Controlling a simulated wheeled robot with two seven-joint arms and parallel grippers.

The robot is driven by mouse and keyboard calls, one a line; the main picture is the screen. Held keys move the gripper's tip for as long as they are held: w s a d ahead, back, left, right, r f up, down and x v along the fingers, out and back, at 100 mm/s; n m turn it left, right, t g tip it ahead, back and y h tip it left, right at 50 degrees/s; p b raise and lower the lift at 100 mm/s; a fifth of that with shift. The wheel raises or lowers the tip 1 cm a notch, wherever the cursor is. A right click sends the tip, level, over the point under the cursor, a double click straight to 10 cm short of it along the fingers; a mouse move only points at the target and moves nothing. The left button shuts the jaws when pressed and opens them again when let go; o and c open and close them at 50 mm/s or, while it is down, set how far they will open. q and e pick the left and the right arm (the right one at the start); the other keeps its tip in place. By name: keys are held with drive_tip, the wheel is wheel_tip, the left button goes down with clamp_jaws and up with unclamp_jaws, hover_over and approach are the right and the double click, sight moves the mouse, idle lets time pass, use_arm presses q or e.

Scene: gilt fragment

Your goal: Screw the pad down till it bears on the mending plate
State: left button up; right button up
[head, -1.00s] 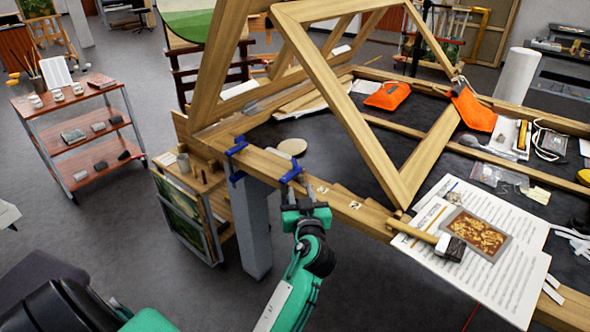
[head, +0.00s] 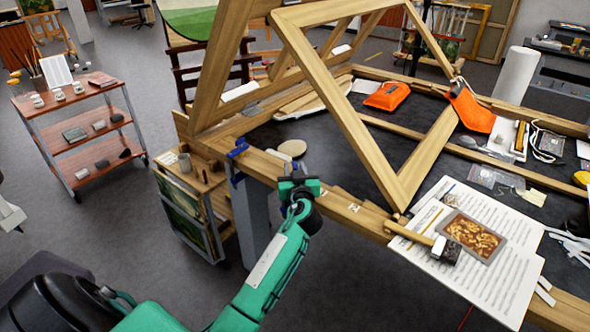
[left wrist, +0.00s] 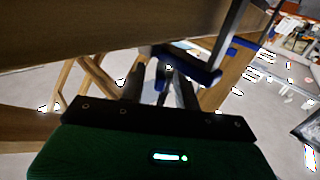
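A clamp with blue jaws (head: 238,150) sits on the edge of the wooden beam (head: 262,166). In the left wrist view its blue jaw (left wrist: 195,66) and grey bar (left wrist: 232,38) show close up under the beam. My left gripper (head: 299,186) is at the beam's front edge, over the clamp's right part and hiding it in the head view. In the left wrist view the gripper's two fingers (left wrist: 158,92) stand apart, with a thin dark screw (left wrist: 162,84) between them, not visibly gripped. The pad and its contact with any mending plate cannot be made out. My right gripper is not in view.
A mallet (head: 430,242) lies on printed sheets (head: 470,283) beside a gilt panel (head: 474,236) to the right. A triangular wooden frame (head: 345,105) rises behind the gripper. A shelf cart (head: 80,137) stands at left, with open floor in front.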

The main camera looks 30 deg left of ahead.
use_arm(q)
drive_tip(key=c, duration=0.7)
drive_tip(key=shift+m+t+h, duration=0.3)
drive_tip(key=shift+h, duration=0.1)
